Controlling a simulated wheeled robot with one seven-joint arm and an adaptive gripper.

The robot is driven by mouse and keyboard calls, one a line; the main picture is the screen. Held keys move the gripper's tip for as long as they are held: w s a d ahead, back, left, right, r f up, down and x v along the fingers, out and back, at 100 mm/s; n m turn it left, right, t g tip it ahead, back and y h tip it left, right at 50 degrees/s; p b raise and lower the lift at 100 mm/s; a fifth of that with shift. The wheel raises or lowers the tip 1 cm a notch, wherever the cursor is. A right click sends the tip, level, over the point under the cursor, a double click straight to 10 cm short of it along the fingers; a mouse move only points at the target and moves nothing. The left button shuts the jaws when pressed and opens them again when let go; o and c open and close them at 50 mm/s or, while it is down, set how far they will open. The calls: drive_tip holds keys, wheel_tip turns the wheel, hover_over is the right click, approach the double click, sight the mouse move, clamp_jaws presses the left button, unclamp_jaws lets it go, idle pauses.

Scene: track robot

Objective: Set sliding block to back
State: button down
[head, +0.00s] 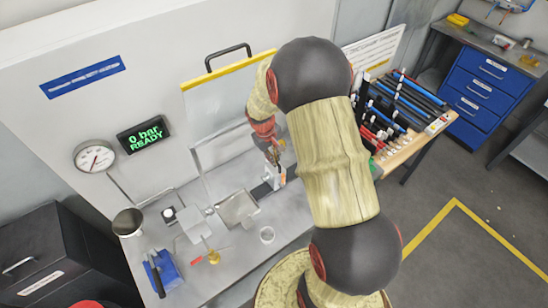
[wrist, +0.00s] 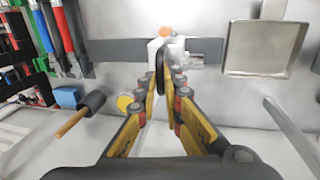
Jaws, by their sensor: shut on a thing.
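The sliding block (head: 279,176) is a small pale piece on a dark rail (head: 261,191) on the grey bench. In the wrist view the block (wrist: 176,52) is white with an orange top and sits near the middle of the dark rail (wrist: 110,50). My gripper (head: 273,160) reaches down to the block. In the wrist view my gripper (wrist: 160,82) has its fingers closed together around a thin dark upright piece at the block, which looks like its handle. The fingers hide part of the block and the contact.
A square metal tray (head: 238,208) lies left of the rail. A wooden-handled hammer (wrist: 80,115) lies left of my fingers in the wrist view. A clear guard with a yellow top edge (head: 232,66) stands behind. A rack of coloured tubes (head: 405,100) is at right.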

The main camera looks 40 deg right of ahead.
idle(0.4)
drive_tip(key=d, duration=1.4)
drive_tip(key=shift+s, duration=0.4)
drive_tip(key=shift+d+r, duration=0.1)
drive_tip(key=shift+d, duration=0.05)
drive_tip(key=c, duration=2)
unclamp_jaws()
drive_tip(key=shift+d, duration=0.15)
drive_tip(key=shift+o, duration=0.4)
wheel_tip(320, 180, up, 12)
drive_tip(key=a, duration=0.2)
drive_tip(key=shift+a+f, duration=0.2)
drive_tip(key=shift+a, duration=0.05)
